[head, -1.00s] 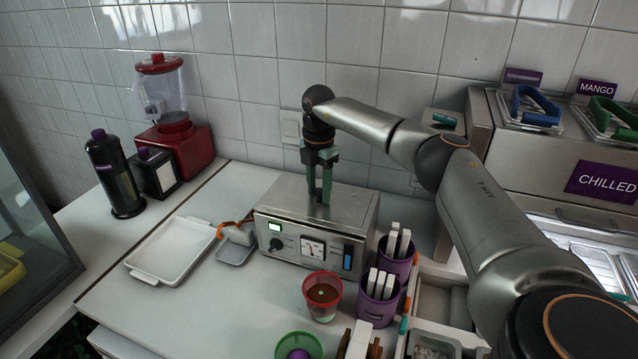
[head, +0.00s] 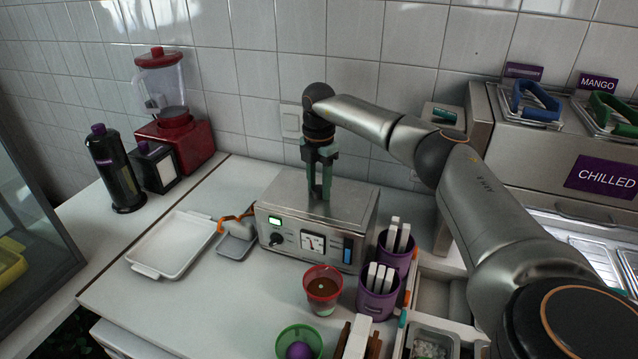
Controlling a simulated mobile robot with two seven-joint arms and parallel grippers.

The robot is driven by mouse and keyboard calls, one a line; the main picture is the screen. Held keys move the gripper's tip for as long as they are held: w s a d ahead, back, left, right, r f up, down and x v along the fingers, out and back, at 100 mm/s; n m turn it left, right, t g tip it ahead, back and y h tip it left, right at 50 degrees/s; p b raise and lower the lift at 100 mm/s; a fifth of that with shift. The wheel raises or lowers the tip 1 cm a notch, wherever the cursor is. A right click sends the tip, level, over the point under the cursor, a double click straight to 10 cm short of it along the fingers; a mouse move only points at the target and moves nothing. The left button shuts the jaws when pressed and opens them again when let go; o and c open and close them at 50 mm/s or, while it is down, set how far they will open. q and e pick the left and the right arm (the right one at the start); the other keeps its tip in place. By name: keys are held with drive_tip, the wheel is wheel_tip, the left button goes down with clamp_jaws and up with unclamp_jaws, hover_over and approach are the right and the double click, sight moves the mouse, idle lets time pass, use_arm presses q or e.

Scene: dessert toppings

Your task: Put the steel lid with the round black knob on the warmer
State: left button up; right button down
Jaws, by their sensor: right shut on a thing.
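The warmer (head: 300,240) is a steel box with a green display, a black dial and a gauge, standing on the white counter against the tiled wall. My right gripper (head: 320,192) points straight down over the middle of its flat steel top. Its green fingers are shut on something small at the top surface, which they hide. I take it to be the knob of the steel lid (head: 350,203), but the black knob is not visible. The lid's outline cannot be told apart clearly from the warmer's top. My left gripper is not in view.
A red cup (head: 323,288) and purple holders (head: 378,297) with white sticks stand in front of the warmer. A white tray (head: 172,243) and a small grey dish (head: 236,248) lie left. A red blender (head: 174,130) stands back left. The chilled unit (head: 590,180) is at right.

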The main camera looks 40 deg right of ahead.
drive_tip(key=shift+c, duration=1.7)
unclamp_jaws()
drive_tip(key=shift+r, duration=3.55)
